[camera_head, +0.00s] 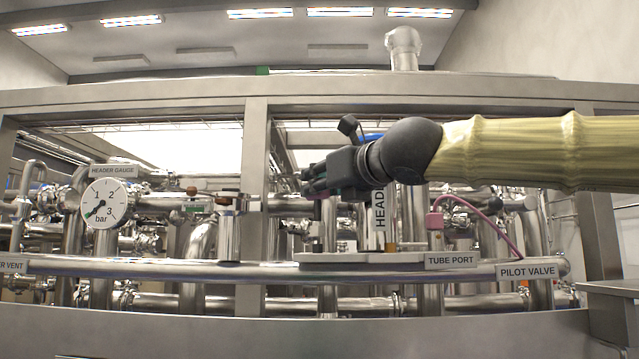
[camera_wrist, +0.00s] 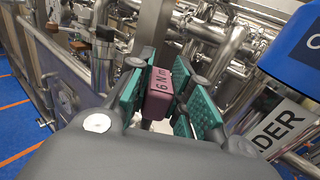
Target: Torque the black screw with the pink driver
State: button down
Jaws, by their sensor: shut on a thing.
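My gripper (camera_head: 312,183) is in the middle of the head view, reaching in from the right above a flat metal ledge. In the wrist view its green-padded fingers (camera_wrist: 160,92) are shut on the pink driver (camera_wrist: 160,95), a block marked "6 Nm". The pads press on both of its sides. In the head view the driver is mostly hidden by the fingers. I cannot make out the black screw in either view; the driver's lower end is hidden in the wrist view.
A metal rail (camera_head: 180,267) runs along the front, with a tube port label (camera_head: 450,260) and a pilot valve label (camera_head: 526,271). A pink hose (camera_head: 480,212) arches at the right. A pressure gauge (camera_head: 106,203) stands left. A steel post (camera_head: 255,150) rises left of my gripper. Pipes crowd behind.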

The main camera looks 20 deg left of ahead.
jog(key=shift+r+p, duration=2.4)
jog(key=shift+r, duration=0.25)
